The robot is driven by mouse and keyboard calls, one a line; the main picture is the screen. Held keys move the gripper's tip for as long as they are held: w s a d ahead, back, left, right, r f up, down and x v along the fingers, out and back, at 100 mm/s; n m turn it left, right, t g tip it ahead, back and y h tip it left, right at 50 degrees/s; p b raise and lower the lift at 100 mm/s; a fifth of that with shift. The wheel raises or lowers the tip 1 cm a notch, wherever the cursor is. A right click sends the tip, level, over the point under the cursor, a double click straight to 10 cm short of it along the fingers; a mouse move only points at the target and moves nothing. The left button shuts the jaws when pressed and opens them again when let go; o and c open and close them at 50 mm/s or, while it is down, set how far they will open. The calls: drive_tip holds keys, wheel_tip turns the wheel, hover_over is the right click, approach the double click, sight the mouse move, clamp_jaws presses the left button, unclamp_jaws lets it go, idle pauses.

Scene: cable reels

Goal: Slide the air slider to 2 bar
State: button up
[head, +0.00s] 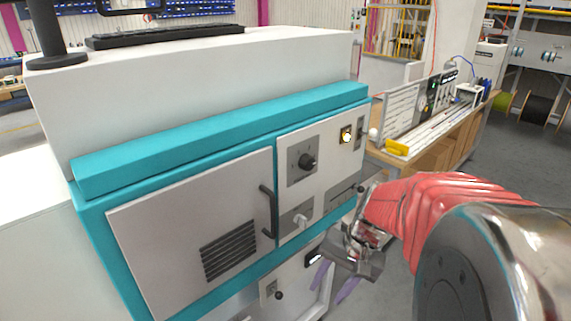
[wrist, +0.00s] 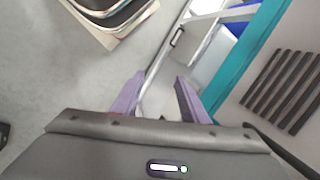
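I cannot read any scale or bar marks. My gripper (head: 334,281) is in front of the machine's lower right part, below the slot. Its two purple fingers point down and stand apart with nothing between them. They also show spread in the wrist view (wrist: 160,98). The slot is not clearly visible in the wrist view.
The panel has a black rotary knob (head: 307,161), a lit switch (head: 346,134) and a pale lever (head: 300,221). A door with a black handle (head: 268,211) is to the left. A lower panel has another black knob (head: 278,295). A workbench (head: 440,140) stands behind; grey floor is open at right.

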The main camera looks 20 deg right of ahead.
sight(359, 188)
drive_tip(key=w+d+f+m+t+y, duration=0.2)
drive_tip(key=w+d+f+m+t, duration=0.25)
drive_tip(key=d+m, duration=0.3)
drive_tip(key=w+d+f+m+t+y, duration=0.35)
drive_tip(key=w+d+m, duration=0.25)
drive_tip(key=d, duration=0.3)
drive_tip(key=w+d+r+m+t+h, duration=0.2)
drive_tip(key=d+m+t+h, duration=0.1)
drive_tip(key=d, duration=0.6)
drive_tip(key=w+d+r+m+t+h, duration=0.3)
drive_tip(key=d+m+t, duration=0.2)
drive_tip(key=d, duration=0.4)
drive_tip(key=shift+m, duration=0.75)
drive_tip(key=w+a, duration=0.2)
drive_tip(key=w, duration=1.1)
drive_tip(key=shift+w, duration=0.3)
drive_tip(key=shift+c, duration=0.2)
clamp_jaws()
